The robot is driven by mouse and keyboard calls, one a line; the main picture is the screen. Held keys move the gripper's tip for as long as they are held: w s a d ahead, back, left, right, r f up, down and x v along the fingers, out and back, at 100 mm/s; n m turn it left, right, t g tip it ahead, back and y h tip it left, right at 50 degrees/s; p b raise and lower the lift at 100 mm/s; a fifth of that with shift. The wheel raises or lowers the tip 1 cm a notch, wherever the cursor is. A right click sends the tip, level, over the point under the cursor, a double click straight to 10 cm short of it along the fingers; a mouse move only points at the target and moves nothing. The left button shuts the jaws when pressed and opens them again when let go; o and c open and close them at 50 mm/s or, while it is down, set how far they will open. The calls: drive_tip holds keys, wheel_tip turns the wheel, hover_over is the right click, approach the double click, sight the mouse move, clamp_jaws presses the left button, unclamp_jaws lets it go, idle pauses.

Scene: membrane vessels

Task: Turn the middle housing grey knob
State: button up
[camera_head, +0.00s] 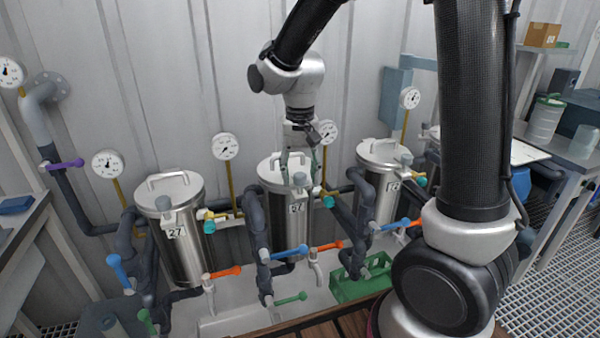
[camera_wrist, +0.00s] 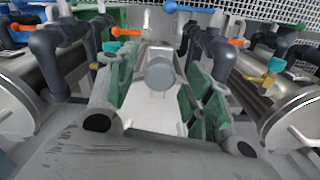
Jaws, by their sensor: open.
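My gripper (camera_head: 299,160) points down over the middle lid, close above the knob. In the wrist view my open gripper (camera_wrist: 155,62) has its green-padded fingers on either side of the knob, with gaps visible at both sides. I cannot tell whether the fingertips have reached the knob's height.
Similar steel housings stand at left (camera_head: 180,235) and right (camera_head: 380,180). Gauges, dark pipes and coloured valve handles, such as an orange one (camera_head: 326,246) and a blue one (camera_head: 290,252), crowd around them. A green crate (camera_head: 358,286) lies below right. The corrugated wall is close behind.

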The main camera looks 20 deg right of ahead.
sight(300, 174)
wheel_tip(300, 174, up, 12)
idle(0.4)
drive_tip(key=shift+f, duration=0.1)
drive_tip(key=s+d+n+t, duration=0.2)
drive_tip(key=s+d+t, duration=0.2)
drive_tip(key=s+d, duration=1)
drive_tip(key=s, duration=0.4)
drive_tip(key=shift+s+n, duration=0.4)
drive_tip(key=shift+d, duration=0.1)
